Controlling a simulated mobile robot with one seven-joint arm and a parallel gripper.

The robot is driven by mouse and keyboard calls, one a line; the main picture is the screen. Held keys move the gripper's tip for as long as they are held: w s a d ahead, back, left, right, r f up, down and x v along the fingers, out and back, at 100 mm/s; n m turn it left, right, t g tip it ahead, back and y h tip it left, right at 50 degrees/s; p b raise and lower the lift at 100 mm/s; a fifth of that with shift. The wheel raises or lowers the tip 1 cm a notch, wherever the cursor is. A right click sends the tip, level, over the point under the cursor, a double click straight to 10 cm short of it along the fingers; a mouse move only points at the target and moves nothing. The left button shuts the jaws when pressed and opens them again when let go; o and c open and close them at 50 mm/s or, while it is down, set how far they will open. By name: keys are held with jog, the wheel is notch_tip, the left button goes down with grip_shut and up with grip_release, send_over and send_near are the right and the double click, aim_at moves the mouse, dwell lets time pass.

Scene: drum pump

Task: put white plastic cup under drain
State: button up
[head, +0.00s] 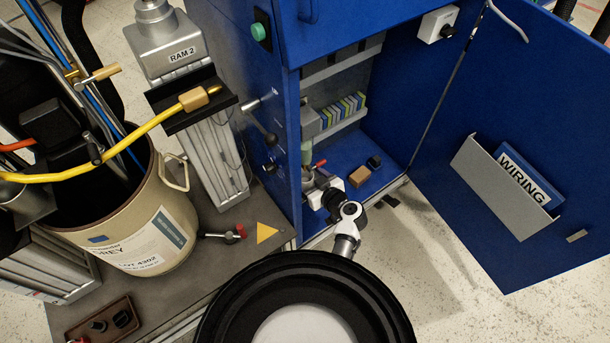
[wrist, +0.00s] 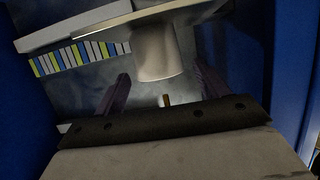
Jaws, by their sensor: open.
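My gripper (wrist: 164,72) is open inside the blue cabinet. In the wrist view its two dark fingers stand on either side of a pale, tapered cylinder (wrist: 158,50) with a wide flat top. I cannot tell whether this is the white plastic cup, or whether the fingers touch it. In the head view my arm reaches into the cabinet's lower opening, and the fingers are hard to make out.
The cabinet door (head: 520,90) is open to the right, with a wiring folder pocket (head: 500,185). A brown block (head: 359,176) and a small black block (head: 374,162) lie on the cabinet floor. The RAM 2 column (head: 208,150) stands between drum and cabinet.

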jog(key=v, duration=0.9)
jog(key=shift+s+d+b, duration=0.25)
jog(key=shift+b, duration=0.1)
jog(key=shift+c, duration=0.3)
